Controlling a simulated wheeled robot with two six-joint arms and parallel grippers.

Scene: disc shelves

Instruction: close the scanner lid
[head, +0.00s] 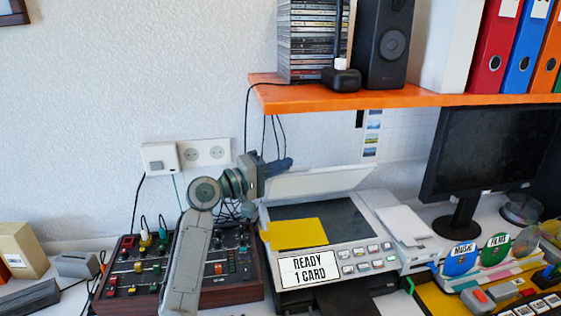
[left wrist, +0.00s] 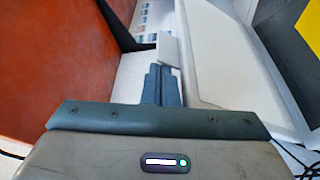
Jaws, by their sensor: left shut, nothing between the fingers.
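The scanner (head: 385,247) stands on the desk with its pale lid (head: 318,182) raised at the back. A yellow sheet (head: 295,233) lies over the left part of its dark glass (head: 340,215), and a label reading "READY 1 CARD" is on its front. My left gripper (head: 288,163) is shut and empty, at the upper left edge of the lid, seemingly behind it. In the left wrist view the shut fingers (left wrist: 163,75) lie beside the pale lid (left wrist: 215,60); I cannot tell whether they touch it. My right gripper is not in view.
An orange shelf (head: 370,98) with discs, a speaker and binders hangs above; it also shows close by in the left wrist view (left wrist: 45,60). A mixer (head: 235,265) sits left of the scanner, below my left arm. A monitor (head: 480,150) stands right. Cables hang behind the gripper.

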